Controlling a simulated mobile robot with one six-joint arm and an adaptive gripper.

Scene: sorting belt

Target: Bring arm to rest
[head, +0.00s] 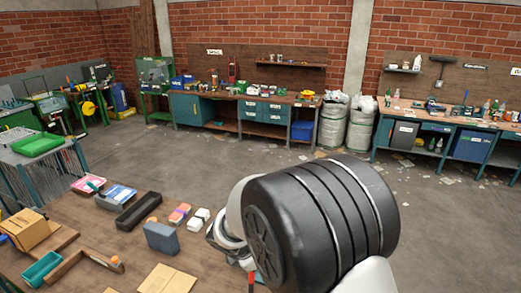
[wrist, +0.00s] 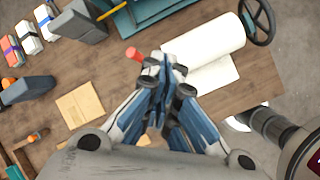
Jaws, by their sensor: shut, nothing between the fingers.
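My gripper (wrist: 165,72) is in the middle of the wrist view. Its blue and grey fingers are together with nothing between them. It hangs above the wooden table (wrist: 50,58), beside a white paper roll (wrist: 205,42) with a loose sheet and near a small red-ended object (wrist: 133,54). I cannot tell its exact height above the table. In the head view my arm's large black joint (head: 315,215) fills the lower middle and hides most of the gripper.
The table holds a dark tray (head: 138,211), a grey-blue block (head: 161,238), a cardboard piece (head: 166,280) and a teal bin (head: 42,270). A rack with a green tray (head: 37,144) stands left. Open floor (head: 240,160) lies behind, before the workbenches (head: 250,105).

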